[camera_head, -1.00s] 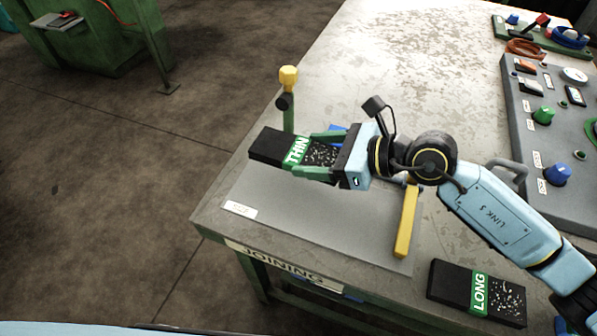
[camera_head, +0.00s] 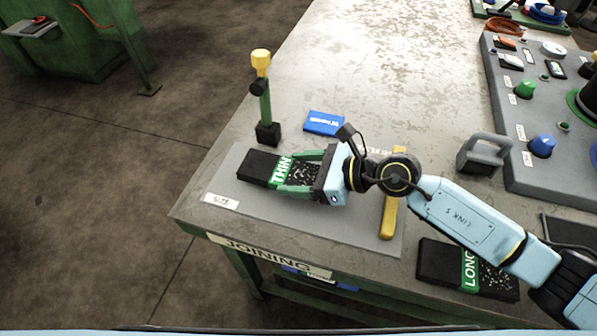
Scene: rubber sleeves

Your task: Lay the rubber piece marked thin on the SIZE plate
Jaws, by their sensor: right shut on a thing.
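The black rubber piece with a green THIN label (camera_head: 260,164) is held in my right gripper (camera_head: 284,175), whose green fingers are shut on its right part. The piece lies flat over the grey SIZE plate (camera_head: 300,221), near the plate's left upper part. I cannot tell whether it touches the plate. The plate's white SIZE tag (camera_head: 220,201) shows at its left end. My left gripper is not in view.
A black piece marked LONG (camera_head: 440,262) lies at the front right, partly behind my arm. A yellow bar (camera_head: 388,216) lies on the plate's right side. A grey control panel (camera_head: 510,150) is right.

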